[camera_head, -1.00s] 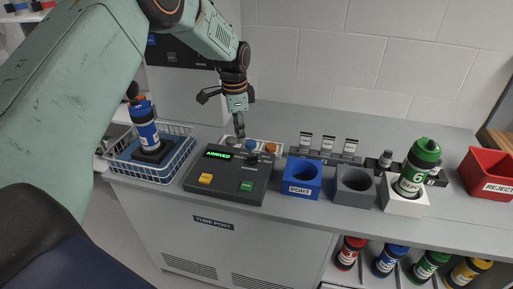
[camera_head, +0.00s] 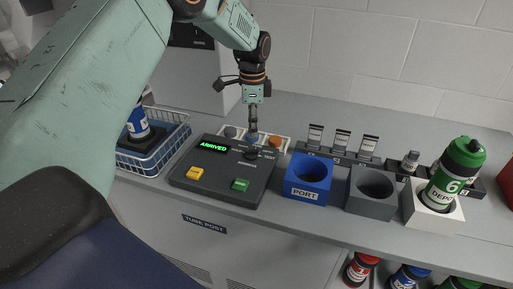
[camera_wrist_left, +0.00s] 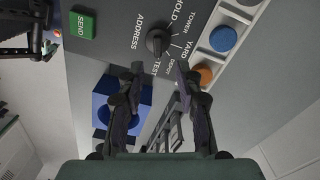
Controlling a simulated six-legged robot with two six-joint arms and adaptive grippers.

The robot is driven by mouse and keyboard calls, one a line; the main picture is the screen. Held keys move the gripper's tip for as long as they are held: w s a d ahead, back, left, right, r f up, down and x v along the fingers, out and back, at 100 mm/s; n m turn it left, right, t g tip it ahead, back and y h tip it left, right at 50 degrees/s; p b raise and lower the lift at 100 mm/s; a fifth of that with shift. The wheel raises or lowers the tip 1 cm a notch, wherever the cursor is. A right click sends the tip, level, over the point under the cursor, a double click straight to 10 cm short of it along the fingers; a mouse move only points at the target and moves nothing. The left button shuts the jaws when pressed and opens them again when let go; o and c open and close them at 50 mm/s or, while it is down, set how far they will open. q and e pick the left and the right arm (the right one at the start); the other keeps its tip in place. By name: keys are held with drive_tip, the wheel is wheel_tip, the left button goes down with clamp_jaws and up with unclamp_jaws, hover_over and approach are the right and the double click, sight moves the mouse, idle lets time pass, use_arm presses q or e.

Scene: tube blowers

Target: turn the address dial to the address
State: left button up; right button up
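The dark address dial (camera_wrist_left: 157,42) is on the console (camera_head: 222,178), with HOLD, TOWER, YARD, DEPOT and TEST printed around it in the left wrist view. I cannot tell for sure which label its pointer faces. In the head view the dial (camera_head: 251,153) is small, near the console's far right corner. My left gripper (camera_wrist_left: 160,72) is open and empty, pointing down, its fingertips apart on the near side of the dial in the wrist view; contact is not visible. The console display reads ARRIVED. A green-capped tube (camera_head: 451,178) marked 6 DEPOT stands in a white holder (camera_head: 432,214). My right gripper is not in view.
The console has yellow (camera_head: 196,174) and green SEND (camera_head: 240,185) buttons. Grey, blue and orange round pieces (camera_head: 275,142) lie behind it. A blue PORT block (camera_head: 308,178) and grey block (camera_head: 370,190) stand right. A wire basket (camera_head: 152,158) holds a blue tube at left.

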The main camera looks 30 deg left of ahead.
sight(252, 150)
use_arm(q)
drive_tip(key=f, duration=0.7)
drive_tip(key=shift+s+f, duration=0.2)
drive_tip(key=shift+f, duration=0.1)
drive_tip(key=shift+s, duration=0.1)
drive_tip(key=shift+s+r, duration=0.1)
drive_tip(key=shift+c, duration=0.4)
drive_tip(key=shift+w, duration=0.25)
drive_tip(key=c, duration=0.5)
drive_tip(key=shift+s, duration=0.1)
clamp_jaws()
